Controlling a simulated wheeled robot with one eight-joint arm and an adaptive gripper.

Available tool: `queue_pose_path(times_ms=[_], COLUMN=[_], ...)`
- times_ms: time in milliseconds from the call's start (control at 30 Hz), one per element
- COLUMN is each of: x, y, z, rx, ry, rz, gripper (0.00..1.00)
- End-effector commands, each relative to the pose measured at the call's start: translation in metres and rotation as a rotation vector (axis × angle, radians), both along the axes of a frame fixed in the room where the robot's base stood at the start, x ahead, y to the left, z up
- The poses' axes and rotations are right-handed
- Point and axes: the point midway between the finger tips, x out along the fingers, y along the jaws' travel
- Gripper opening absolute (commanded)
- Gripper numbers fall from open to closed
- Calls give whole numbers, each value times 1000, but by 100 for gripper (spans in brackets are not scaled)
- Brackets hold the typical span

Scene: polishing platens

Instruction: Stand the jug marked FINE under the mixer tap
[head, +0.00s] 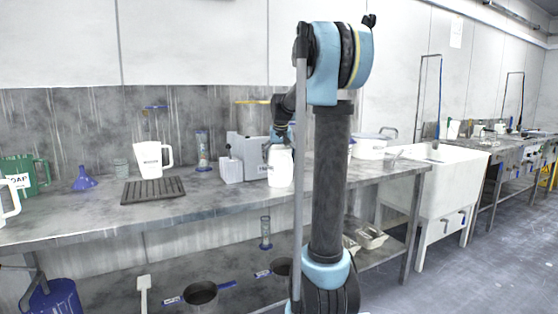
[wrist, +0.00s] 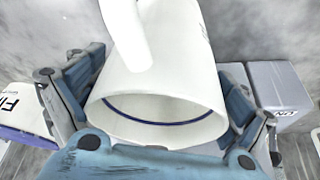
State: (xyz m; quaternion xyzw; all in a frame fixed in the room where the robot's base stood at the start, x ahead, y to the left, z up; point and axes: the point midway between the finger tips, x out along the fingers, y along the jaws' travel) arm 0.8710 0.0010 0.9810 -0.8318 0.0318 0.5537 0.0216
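A white jug (head: 280,167) is at the bench's right part, below my gripper (head: 281,139). In the wrist view the same jug (wrist: 170,70) fills the middle, its open rim with a dark blue line towards the camera and its handle at the top. The fingers of my gripper (wrist: 155,85) lie close against both its sides. Its marking is turned away, only a few dark strokes showing, so I cannot read it. A tall dark pipe (head: 441,100), perhaps the mixer tap, rises behind the white sink (head: 450,175) on the right.
Another white jug (head: 150,158) stands behind a dark ribbed mat (head: 153,190). A grey box (head: 250,150) stands beside the held jug. A white lidded pot (head: 369,147) is near the bench's right end.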

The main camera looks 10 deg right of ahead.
Motion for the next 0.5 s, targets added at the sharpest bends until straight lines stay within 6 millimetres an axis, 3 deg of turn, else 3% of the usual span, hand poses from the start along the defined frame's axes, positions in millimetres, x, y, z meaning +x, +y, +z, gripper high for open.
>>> queue_pose_path(times_ms=[500], x=[2], y=[-1], z=[-2], rx=[-1], ry=[12], rz=[-2], gripper=[100])
